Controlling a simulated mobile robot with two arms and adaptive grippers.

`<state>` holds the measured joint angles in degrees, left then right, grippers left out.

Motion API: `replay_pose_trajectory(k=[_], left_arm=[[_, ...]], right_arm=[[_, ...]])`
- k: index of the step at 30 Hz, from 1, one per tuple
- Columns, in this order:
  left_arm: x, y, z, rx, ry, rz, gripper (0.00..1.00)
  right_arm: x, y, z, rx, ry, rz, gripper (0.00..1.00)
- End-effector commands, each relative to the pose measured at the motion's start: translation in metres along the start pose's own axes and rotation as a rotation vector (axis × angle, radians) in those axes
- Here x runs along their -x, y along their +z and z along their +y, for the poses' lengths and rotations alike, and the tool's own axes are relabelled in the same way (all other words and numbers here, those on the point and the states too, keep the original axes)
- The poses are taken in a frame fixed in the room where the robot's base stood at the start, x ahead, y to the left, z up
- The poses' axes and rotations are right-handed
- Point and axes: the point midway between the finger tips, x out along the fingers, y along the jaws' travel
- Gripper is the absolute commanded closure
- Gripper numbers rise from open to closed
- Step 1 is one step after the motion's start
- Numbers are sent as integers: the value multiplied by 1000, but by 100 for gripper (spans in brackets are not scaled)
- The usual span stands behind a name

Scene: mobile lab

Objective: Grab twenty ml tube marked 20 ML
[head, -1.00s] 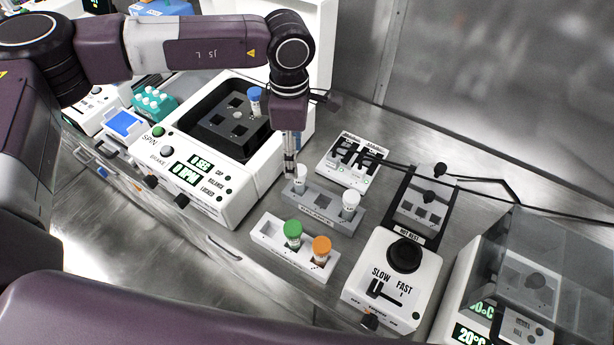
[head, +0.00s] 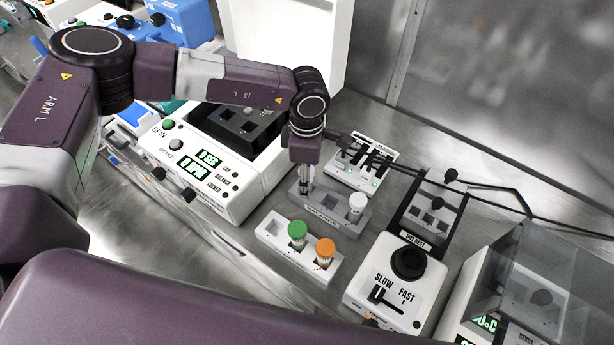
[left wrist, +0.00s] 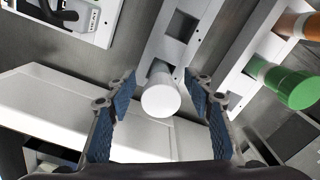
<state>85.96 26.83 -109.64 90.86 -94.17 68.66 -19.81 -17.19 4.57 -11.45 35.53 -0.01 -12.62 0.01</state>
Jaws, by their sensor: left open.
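My left gripper (head: 305,190) points down over the left end of the grey rack (head: 325,213). In the left wrist view the gripper (left wrist: 160,110) is open, with blue finger pads either side of a white-capped tube (left wrist: 160,97), which stands in the rack. In the head view the gripper covers this tube. Another white-capped tube (head: 357,204) stands at the rack's right end. A green-capped tube (head: 297,232) and an orange-capped tube (head: 325,250) stand in the white rack (head: 271,236). I cannot read a 20 ML mark on any tube. My right gripper is not in view.
The centrifuge (head: 213,180) stands left of the racks. A small white device (head: 362,166) lies behind the grey rack, with black cables running right. The slow/fast mixer (head: 393,283) and a clear-lidded box (head: 535,285) stand to the right. Bare bench lies between racks and centrifuge.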

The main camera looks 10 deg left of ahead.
Motion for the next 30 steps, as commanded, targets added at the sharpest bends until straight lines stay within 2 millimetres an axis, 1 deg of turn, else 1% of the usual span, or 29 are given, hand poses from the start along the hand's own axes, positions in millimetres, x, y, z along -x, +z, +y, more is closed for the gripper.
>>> replay_pose_trajectory(k=[6, 18, 19, 30], left_arm=[[-1, 0, 0, 0, 1, 0, 54], [0, 0, 0, 0, 1, 0, 98], [0, 0, 0, 0, 1, 0, 100], [1, 0, 1, 0, 2, 0, 100]], right_arm=[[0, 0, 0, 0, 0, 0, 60], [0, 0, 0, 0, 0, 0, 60], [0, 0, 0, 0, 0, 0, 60], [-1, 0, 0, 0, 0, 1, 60]])
